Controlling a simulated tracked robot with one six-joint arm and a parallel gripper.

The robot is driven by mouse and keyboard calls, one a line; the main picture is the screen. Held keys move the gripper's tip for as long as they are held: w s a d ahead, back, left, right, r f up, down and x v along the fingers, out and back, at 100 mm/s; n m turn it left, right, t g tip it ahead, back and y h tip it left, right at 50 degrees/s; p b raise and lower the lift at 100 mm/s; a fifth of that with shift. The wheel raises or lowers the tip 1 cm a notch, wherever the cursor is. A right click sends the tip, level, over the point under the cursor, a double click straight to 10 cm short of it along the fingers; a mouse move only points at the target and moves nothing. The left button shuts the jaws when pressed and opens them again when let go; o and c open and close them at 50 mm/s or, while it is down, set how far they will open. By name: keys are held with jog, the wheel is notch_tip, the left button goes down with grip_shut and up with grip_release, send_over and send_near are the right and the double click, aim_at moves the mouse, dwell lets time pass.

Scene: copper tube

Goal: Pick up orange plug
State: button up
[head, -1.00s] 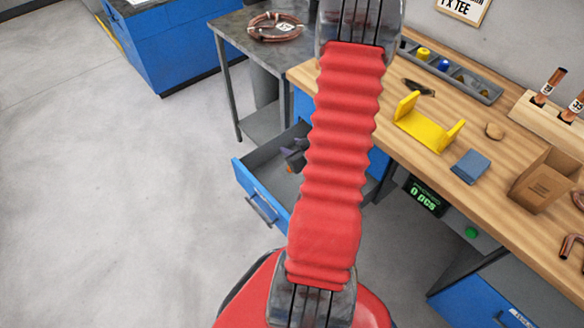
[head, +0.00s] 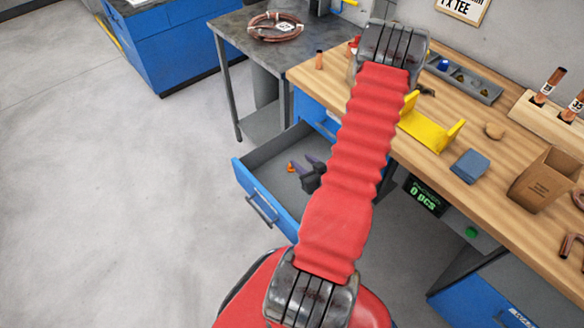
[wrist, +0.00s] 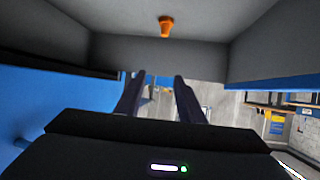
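The orange plug (head: 291,168) lies in the open blue drawer, left of my gripper in the head view. In the wrist view the orange plug (wrist: 166,26) shows near the top against the grey drawer interior. My gripper (head: 306,163) is inside the drawer area, partly hidden by my red arm. In the wrist view its two dark fingers (wrist: 152,76) are apart with nothing between them, and the plug is apart from them.
The blue drawer (head: 262,189) has raised walls around my gripper. The wooden bench (head: 408,155) above holds a yellow bracket (head: 430,130), a blue block (head: 469,166) and a cardboard box (head: 543,181). A copper coil (head: 275,27) lies on the grey table.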

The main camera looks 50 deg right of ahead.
send_near(293, 173)
jog(key=shift+w+d+r, duration=0.2)
jog(key=shift+w+r, duration=0.25)
jog(key=shift+r, duration=0.25)
jog(key=shift+w+d+r, duration=0.25)
jog(key=shift+w+r, duration=0.2)
jog(key=shift+r, duration=0.2)
jog(key=shift+w+d+f, duration=0.3)
jog(key=shift+w, duration=0.2)
jog(key=shift+x, duration=3.1)
grip_shut()
